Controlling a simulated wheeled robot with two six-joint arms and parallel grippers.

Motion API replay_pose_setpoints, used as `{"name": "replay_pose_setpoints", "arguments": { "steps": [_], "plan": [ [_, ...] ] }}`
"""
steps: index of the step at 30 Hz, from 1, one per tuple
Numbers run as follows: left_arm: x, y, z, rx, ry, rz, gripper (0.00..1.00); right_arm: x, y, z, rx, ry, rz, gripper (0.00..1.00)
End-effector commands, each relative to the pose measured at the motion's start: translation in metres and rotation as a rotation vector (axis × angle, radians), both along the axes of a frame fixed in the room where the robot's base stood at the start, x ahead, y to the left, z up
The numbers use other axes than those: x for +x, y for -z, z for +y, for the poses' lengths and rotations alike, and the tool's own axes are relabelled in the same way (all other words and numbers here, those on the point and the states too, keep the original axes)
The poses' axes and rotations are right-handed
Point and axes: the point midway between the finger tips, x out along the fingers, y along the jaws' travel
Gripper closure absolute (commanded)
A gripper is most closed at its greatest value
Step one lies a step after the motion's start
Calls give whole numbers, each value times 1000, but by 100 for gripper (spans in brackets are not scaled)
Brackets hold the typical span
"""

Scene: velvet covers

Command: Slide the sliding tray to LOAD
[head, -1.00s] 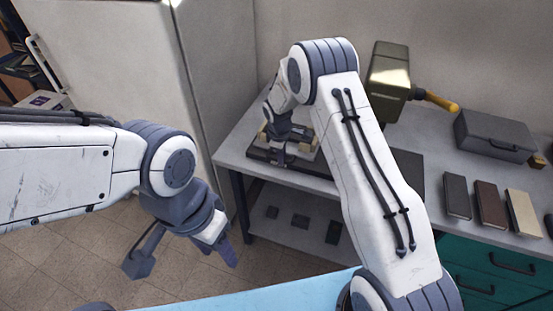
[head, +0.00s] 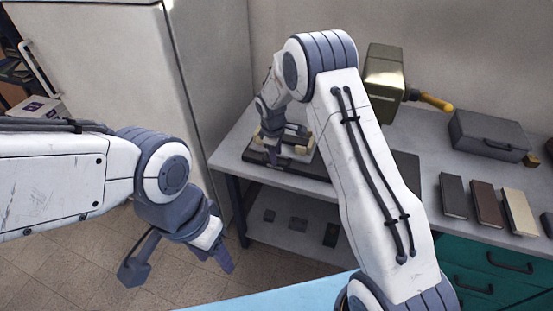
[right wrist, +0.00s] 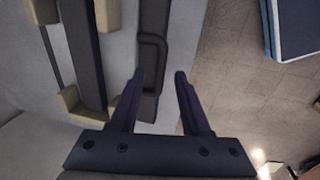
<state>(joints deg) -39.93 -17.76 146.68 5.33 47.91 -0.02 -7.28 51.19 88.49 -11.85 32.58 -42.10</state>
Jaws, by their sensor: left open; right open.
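The sliding tray (head: 300,150) appears to be the light piece with beige blocks on a dark base at the left of the grey table, partly hidden by my right arm. In the right wrist view a light grey plate (right wrist: 112,50) carries a dark bar with a loop handle (right wrist: 152,52) and beige brackets (right wrist: 75,103). My left gripper (head: 178,270) is open and empty above the floor. No LOAD mark is readable.
A tall pale cabinet (head: 110,75) stands left of the table (head: 235,150). A olive box with a yellow handle (head: 385,75), a grey case (head: 490,135) and several book-like blocks (head: 487,203) stand right. Small dark items lie on the lower shelf (head: 285,240).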

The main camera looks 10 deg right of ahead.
Motion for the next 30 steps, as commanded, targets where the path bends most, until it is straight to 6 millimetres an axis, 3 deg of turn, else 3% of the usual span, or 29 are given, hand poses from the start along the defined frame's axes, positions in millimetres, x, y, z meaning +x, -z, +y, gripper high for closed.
{"name": "replay_pose_setpoints", "arguments": {
  "steps": [6,12,30],
  "plan": [
    [0,9,0,0,0,0,50,-6,-44,5,0,-1,-5,53],
    [0,12,0,0,0,0,50,-10,-70,7,1,-1,-3,53],
    [0,12,0,0,0,0,50,-14,-79,10,3,1,-2,53]
  ]
}}
